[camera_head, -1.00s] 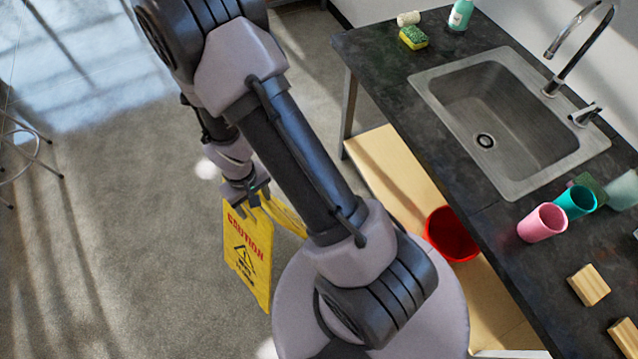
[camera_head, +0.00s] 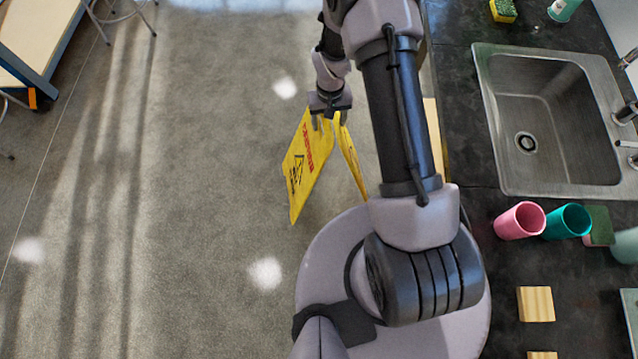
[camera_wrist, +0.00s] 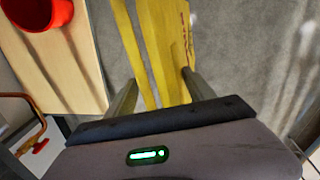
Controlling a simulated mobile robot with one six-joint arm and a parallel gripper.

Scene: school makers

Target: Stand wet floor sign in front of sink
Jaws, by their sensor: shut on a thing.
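The yellow wet floor sign (camera_head: 309,160) hangs from my gripper (camera_head: 329,118), its two panels spread apart at the bottom. Red and black print shows on its left panel. In the wrist view, the sign (camera_wrist: 160,45) lies between the two fingers of my gripper (camera_wrist: 155,90), which is shut on its top. From the head view I cannot tell whether its lower edges touch the floor. The metal sink (camera_head: 545,120) is set in the dark counter (camera_head: 460,95) to the right of my arm.
A red bucket (camera_wrist: 40,12) sits on a wooden lower shelf (camera_wrist: 62,55). The grey floor (camera_head: 190,200) to the left is open. A table (camera_head: 35,40) and stool are at upper left.

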